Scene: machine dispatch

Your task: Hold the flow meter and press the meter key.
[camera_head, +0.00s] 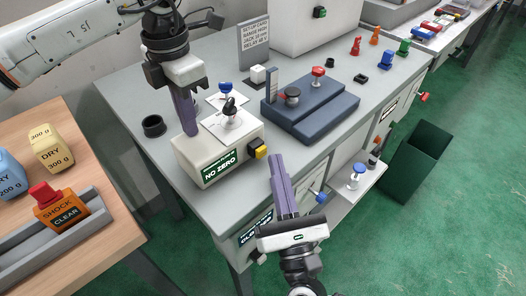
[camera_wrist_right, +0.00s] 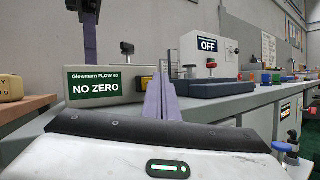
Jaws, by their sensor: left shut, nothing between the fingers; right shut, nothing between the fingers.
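The flow meter (camera_head: 200,167) is a cream box on the grey bench, with a green display reading "NO ZERO"; it also shows in the right wrist view (camera_wrist_right: 120,88). A white plate with a dark-and-white knob sits on its top. The yellow meter key (camera_head: 258,152) is on its right end; part of it shows beyond my right fingers in the right wrist view (camera_wrist_right: 174,113). My left gripper (camera_head: 191,132) is shut, pointing down at the meter's back left; contact is unclear. My right gripper (camera_head: 277,158) is shut and empty, its fingertips close to the key.
A dark blue stepped block (camera_head: 312,108) stands right of the meter, and a black ring (camera_head: 153,125) to its left. A blue-topped valve (camera_head: 227,88) stands behind. A wooden table (camera_head: 95,225) with labelled blocks is at left. A dark green bin (camera_head: 418,160) stands at right.

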